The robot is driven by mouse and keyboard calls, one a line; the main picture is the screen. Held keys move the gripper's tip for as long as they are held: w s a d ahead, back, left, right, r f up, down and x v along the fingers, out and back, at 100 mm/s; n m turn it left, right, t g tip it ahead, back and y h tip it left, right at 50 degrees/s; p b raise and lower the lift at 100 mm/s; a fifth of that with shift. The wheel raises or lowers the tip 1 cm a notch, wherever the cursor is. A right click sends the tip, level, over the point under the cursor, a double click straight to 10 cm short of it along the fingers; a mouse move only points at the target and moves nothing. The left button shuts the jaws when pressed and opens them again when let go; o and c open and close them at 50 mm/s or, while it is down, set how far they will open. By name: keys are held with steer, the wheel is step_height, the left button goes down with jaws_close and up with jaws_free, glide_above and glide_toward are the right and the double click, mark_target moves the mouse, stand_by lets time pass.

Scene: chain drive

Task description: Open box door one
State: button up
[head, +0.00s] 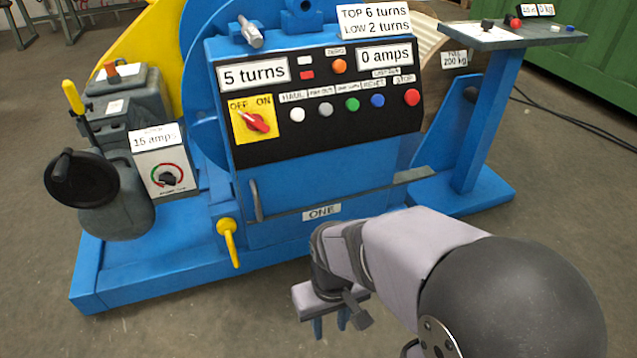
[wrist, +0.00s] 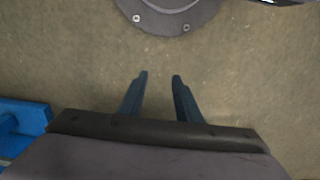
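Box door one is the blue front panel (head: 290,205) under the black control panel, with a label reading ONE (head: 321,212). It looks shut. A grey upright handle (head: 256,200) is on its left side. A yellow lever (head: 228,242) hangs down at the lower left of the door, beside the handle. My gripper (head: 330,328) is in front of the machine, below the label and to the right of the lever, apart from both. In the wrist view its two blue fingers (wrist: 159,78) are parted with only floor between them. The door is not in the wrist view.
The blue base frame (head: 150,280) juts out along the floor at the left and right. A grey device with a black round cap (head: 80,180) and a 15 amps dial box (head: 165,165) stand left. A blue post with a shelf (head: 485,120) stands right. The floor in front is clear.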

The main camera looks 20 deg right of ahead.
steer(key=s+f+g+b, duration=0.45)
steer(key=s+f, duration=0.25)
steer(key=f, duration=0.5)
steer(key=n+t+y+b, duration=0.2)
steer(key=t+y, duration=0.1)
steer(key=t, duration=1.9)
glide_toward(260, 209)
steer(key=w, duration=0.3)
steer(key=shift+w+a+b, duration=0.25)
steer(key=shift+w+a, duration=0.1)
steer(key=shift+w, duration=0.9)
steer(key=shift+w+a+b, duration=0.3)
steer(key=shift+w, duration=0.95)
steer(key=shift+w+a+b, duration=0.25)
steer(key=shift+w+a, duration=0.1)
steer(key=shift+w, duration=0.95)
jaws_close()
